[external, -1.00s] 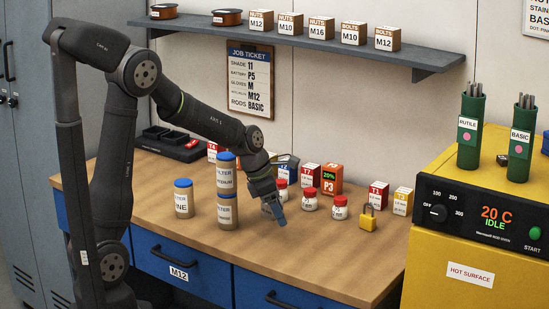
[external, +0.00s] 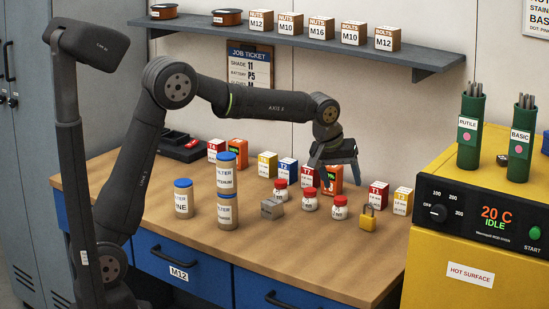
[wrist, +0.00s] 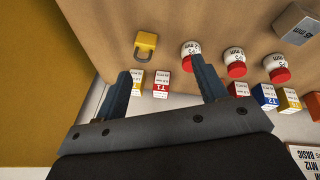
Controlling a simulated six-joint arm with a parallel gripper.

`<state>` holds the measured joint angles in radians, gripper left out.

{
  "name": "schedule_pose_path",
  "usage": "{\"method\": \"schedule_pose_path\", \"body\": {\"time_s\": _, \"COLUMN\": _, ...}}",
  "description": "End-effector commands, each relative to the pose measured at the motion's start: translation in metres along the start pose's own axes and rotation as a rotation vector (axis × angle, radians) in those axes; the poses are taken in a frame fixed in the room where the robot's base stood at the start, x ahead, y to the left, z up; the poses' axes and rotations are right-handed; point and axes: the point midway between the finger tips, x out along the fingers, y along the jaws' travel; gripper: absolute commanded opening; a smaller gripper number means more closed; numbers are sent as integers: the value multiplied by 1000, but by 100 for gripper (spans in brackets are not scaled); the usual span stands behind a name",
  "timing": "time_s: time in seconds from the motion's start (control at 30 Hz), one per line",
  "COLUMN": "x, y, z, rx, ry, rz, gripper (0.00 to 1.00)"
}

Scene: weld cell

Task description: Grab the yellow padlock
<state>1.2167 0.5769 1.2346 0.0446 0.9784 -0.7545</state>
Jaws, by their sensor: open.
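The yellow padlock (external: 368,220) stands upright near the right end of the workbench, its grey shackle on top. In the wrist view the padlock (wrist: 146,41) shows at the upper left, beyond the finger tips and nearer the left finger. My gripper (external: 338,182) is open and empty, above the back part of the bench, behind and to the left of the padlock. In the wrist view my gripper (wrist: 158,78) has its two blue-grey fingers wide apart, with nothing between them that it holds.
White jars with red lids (external: 310,201) stand left of the padlock. Small red and yellow boxes (external: 378,195) stand behind it. A grey block (external: 272,208) and stacked filter cans (external: 227,182) are further left. The yellow oven (external: 470,200) is at the right. The bench front is clear.

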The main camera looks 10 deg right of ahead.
Motion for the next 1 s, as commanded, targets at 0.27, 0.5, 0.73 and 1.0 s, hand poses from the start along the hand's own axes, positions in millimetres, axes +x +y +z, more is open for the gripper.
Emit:
{"method": "schedule_pose_path", "body": {"time_s": 0.27, "x": -14, "y": 38, "z": -10, "rx": 433, "ry": 52, "rz": -41, "gripper": 65}}
{"method": "schedule_pose_path", "body": {"time_s": 0.5, "x": 9, "y": 40, "z": -12, "rx": 479, "ry": 53, "rz": -49, "gripper": 65}}
{"method": "schedule_pose_path", "body": {"time_s": 0.73, "x": 60, "y": 38, "z": -14, "rx": 476, "ry": 53, "rz": -48, "gripper": 65}}
{"method": "schedule_pose_path", "body": {"time_s": 1.0, "x": 102, "y": 37, "z": -18, "rx": 475, "ry": 55, "rz": -47, "gripper": 65}}
